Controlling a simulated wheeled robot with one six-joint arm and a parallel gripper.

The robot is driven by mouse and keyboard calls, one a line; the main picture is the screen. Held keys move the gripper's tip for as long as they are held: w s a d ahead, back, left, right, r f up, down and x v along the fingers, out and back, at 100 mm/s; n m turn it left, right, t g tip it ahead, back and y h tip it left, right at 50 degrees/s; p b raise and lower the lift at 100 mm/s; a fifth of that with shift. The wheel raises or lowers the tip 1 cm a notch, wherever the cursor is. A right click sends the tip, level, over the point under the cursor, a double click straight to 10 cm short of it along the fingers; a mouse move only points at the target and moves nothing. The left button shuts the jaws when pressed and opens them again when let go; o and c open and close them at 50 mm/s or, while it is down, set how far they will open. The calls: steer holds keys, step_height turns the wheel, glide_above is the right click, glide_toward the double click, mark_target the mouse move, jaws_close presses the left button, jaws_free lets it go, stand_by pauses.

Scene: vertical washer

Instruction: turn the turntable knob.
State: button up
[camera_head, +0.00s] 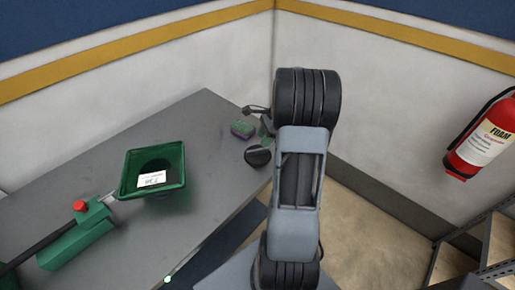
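My arm rises at the centre right and ends in a thick dark wrist. A small dark part of my gripper (257,110) sticks out to the left of that wrist, over the far right end of the grey table. Its fingers are too small and partly hidden to tell open from shut. No turntable is clearly recognisable.
On the grey table (105,175) stand a square green funnel (178,185) with a white label and a green device (75,240) with a red cap. A fire extinguisher (484,135) hangs at right above shelves (490,255).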

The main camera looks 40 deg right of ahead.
mark_target(258, 149)
steer(key=shift+x, duration=2.9)
